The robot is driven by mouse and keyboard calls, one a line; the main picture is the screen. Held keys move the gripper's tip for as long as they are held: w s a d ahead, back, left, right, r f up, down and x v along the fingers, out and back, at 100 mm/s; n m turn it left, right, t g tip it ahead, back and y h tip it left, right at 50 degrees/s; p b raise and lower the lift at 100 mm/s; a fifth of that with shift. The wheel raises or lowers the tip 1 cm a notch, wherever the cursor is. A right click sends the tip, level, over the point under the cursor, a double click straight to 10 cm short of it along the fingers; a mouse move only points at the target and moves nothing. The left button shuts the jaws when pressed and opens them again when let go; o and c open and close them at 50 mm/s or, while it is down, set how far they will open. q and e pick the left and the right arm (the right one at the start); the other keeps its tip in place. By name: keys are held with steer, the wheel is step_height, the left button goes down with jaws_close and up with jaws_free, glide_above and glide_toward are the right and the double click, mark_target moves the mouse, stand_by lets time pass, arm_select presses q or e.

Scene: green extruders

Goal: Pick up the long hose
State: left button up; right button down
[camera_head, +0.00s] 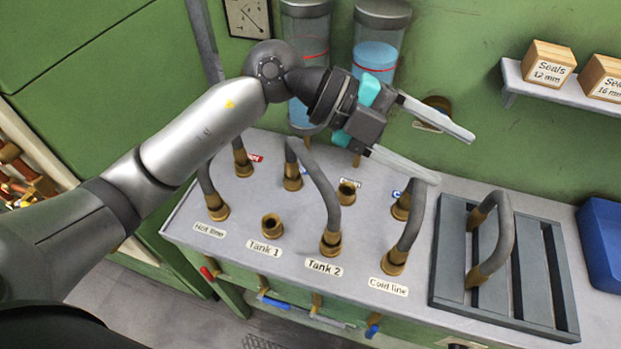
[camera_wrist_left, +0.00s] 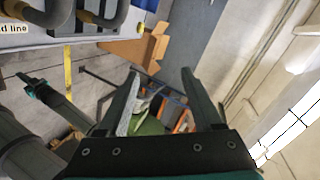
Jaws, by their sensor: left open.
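A grey hose with brass ends (camera_head: 512,238) lies arched on the slatted rack (camera_head: 445,262) at the right of the bench. Other grey hoses arch from the Tank 2 port (camera_head: 327,190), the Cold line port (camera_head: 413,225) and the Hot line port (camera_head: 204,175). I cannot tell for certain which is the long hose. My left gripper (camera_head: 453,158) is open and empty, above the back of the bench, up and left of the rack. In the left wrist view its fingers (camera_wrist_left: 160,74) are apart. A dark, teal-trimmed part, apparently my right gripper (camera_wrist_left: 55,100), shows there too; its jaws are unclear.
The bench has an open Tank 1 port (camera_head: 272,226) and another brass port (camera_head: 346,192). Two cylinders (camera_head: 375,60) stand behind my left arm. A shelf (camera_head: 560,92) with boxes is at upper right. A blue bin (camera_head: 603,245) sits right of the rack.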

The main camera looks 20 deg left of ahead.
arm_select(q)
steer(key=w+a+f+n+y, duration=0.2)
steer(key=w+a+f+y, duration=0.2)
steer(key=a+f+y, duration=0.45)
steer(key=n+t+y, duration=0.1)
steer(key=n+y, duration=0.1)
steer(key=y, duration=0.2)
glide_toward(313, 164)
steer(key=f, duration=0.3)
steer(key=d+f, duration=0.1)
steer(key=f, duration=0.2)
steer(key=w+f+p, duration=0.1)
steer(key=f, duration=0.2)
steer(key=shift+d, duration=0.15)
steer(key=f, duration=0.3)
steer(key=w+f, duration=0.1)
steer(key=f, duration=0.1)
steer(key=shift+f+p, duration=0.2)
steer(key=shift+p, duration=0.2)
jaws_close()
